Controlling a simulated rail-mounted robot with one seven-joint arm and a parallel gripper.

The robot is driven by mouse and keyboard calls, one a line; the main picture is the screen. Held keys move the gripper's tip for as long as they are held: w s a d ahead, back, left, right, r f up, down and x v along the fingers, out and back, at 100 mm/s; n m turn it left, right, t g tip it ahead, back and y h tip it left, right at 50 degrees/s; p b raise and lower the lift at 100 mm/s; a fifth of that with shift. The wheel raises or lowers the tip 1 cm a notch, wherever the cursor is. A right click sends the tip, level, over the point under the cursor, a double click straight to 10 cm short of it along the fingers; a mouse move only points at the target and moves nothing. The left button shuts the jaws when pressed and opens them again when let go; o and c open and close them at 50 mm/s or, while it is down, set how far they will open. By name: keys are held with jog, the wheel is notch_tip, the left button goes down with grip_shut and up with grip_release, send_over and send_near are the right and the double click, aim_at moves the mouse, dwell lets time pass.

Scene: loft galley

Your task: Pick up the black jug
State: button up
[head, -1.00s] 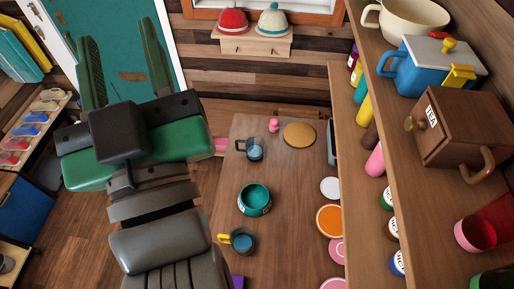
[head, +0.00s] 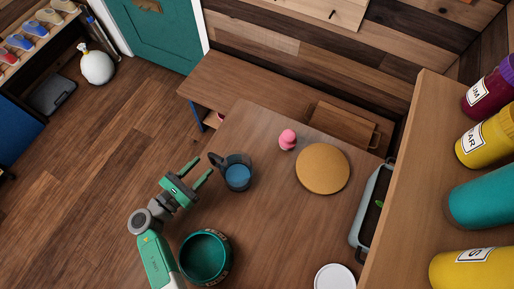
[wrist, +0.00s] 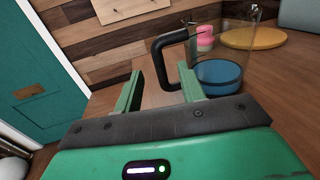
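The black jug (head: 238,174) stands upright on the table; it has a dark see-through body, a black handle and a blue layer at its bottom. In the wrist view the jug (wrist: 222,78) is ahead and to the right, its handle toward me. My gripper (head: 205,165) is open and empty, just left of the jug, fingers pointing at the handle side. In the wrist view my gripper (wrist: 160,72) has the handle just beyond its fingertips, and the right finger hides the handle's lower end. I see no clear contact.
A teal bowl-like pot (head: 206,257) stands close to my arm. A pink object (head: 287,139) and a round tan board (head: 322,168) lie beyond the jug. A grey tray (head: 372,205), a white disc (head: 334,278) and a shelf with bottles (head: 485,143) are at the right.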

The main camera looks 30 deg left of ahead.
aim_at(230, 169)
jog(key=shift+s, duration=0.15)
jog(key=b+x, duration=0.2)
jog(key=x, duration=0.5)
jog(key=shift+w+a, duration=0.1)
jog(key=shift+w, duration=0.2)
jog(key=shift+r, duration=0.1)
grip_shut()
